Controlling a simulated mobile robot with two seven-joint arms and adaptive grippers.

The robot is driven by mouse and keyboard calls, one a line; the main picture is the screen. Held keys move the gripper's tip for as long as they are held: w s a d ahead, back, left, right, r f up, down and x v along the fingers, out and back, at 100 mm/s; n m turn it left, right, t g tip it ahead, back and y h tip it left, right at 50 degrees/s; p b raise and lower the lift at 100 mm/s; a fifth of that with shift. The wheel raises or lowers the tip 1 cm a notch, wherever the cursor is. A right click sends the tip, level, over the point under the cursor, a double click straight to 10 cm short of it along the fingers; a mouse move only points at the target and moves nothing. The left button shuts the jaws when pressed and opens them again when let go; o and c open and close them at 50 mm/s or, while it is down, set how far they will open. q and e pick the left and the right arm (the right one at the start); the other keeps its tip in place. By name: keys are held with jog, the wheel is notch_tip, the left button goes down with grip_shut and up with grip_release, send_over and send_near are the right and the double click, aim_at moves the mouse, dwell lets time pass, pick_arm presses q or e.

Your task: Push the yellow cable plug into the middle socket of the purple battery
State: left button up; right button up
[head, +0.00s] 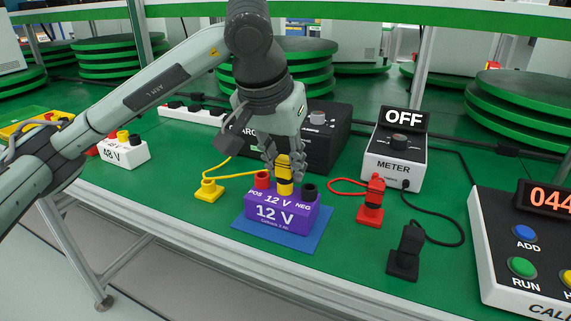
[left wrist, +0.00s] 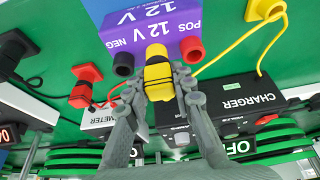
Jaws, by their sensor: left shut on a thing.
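The purple battery (head: 281,213), marked 12 V, sits on a blue mat (head: 243,224). It has a red POS socket (head: 262,180) on the left, a black NEG socket (head: 309,191) on the right and a yellow middle socket (head: 285,189). My left gripper (head: 284,158) is shut on the yellow cable plug (head: 284,170), directly over the middle socket. The plug also shows between the fingers (left wrist: 158,88) in the left wrist view (left wrist: 158,75). Its lower end meets the yellow socket; I cannot tell how deep it sits. My right gripper is not in view.
A yellow holder (head: 209,190) with a yellow cable stands left of the battery. A red plug (head: 374,192) and a black plug (head: 408,247) stand to the right. The meter (head: 393,160), reading OFF, and the dark charger (head: 325,135) stand behind.

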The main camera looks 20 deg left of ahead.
pick_arm(q)
jog(key=shift+f+b, duration=0.1)
jog(key=shift+b, duration=0.25)
dwell(0.3)
dwell(0.4)
jog(key=o, duration=1.1)
jog(key=shift+r+p, duration=2.2)
jog(key=shift+r, duration=1.6)
